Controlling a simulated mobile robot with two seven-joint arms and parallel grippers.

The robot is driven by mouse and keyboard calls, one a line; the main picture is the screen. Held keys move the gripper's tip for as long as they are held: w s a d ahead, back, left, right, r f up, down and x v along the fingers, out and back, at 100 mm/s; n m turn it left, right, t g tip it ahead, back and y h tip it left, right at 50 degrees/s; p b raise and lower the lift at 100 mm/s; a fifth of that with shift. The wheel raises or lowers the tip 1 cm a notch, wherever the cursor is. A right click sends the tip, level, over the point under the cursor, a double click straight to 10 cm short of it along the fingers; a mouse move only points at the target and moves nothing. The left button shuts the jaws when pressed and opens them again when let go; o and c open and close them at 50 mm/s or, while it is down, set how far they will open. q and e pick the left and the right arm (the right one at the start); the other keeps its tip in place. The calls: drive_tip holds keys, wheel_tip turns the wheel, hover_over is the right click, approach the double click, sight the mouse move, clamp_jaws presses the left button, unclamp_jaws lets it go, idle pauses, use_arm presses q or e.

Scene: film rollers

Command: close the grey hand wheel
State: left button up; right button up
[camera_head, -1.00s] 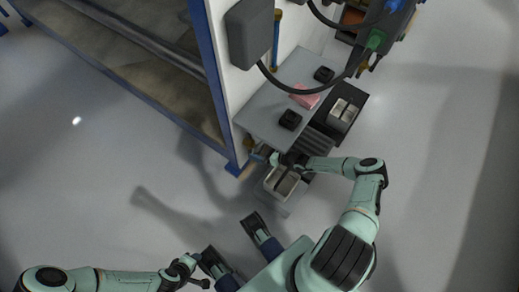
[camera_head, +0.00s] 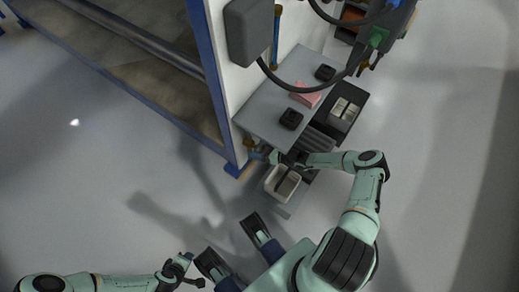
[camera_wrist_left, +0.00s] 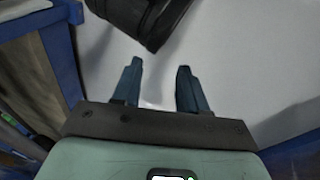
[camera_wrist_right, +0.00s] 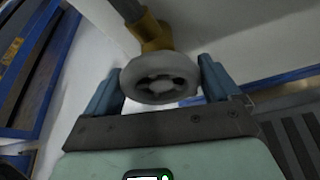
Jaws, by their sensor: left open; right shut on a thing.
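The grey hand wheel (camera_wrist_right: 132,80) shows in the right wrist view as a round rim with openings around its hub, on a brass valve body (camera_wrist_right: 153,34) with a pipe. My right gripper (camera_wrist_right: 161,76) has one finger on each side of the wheel and is shut on its rim. In the head view the right gripper (camera_head: 272,157) is low at the corner of the blue-framed machine, and the wheel there is too small and covered to make out. My left gripper (camera_wrist_left: 158,70) is open and empty, away from the wheel, over the floor.
A grey shelf (camera_head: 262,118) with black blocks and a pink item stands beside the wheel. A light bin (camera_head: 271,184) is just below my right wrist. A black case (camera_head: 352,96) stands right of the shelf. Cables hang above. The floor at left is clear.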

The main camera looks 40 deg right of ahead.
drive_tip(key=o, duration=0.8)
drive_tip(key=shift+s, duration=0.15)
use_arm(q)
drive_tip(key=s+d+r+g+h+p, duration=0.1)
drive_tip(key=s+d+r+p, duration=0.1)
drive_tip(key=s+r+p, duration=0.1)
drive_tip(key=shift+s+d+r+g+p, duration=0.35)
drive_tip(key=shift+s+r, duration=0.2)
drive_tip(key=shift+s, duration=0.65)
use_arm(e)
drive_tip(key=shift+v, duration=6.65)
use_arm(q)
drive_tip(key=shift+r, duration=0.1)
use_arm(e)
drive_tip(key=shift+r, duration=0.15)
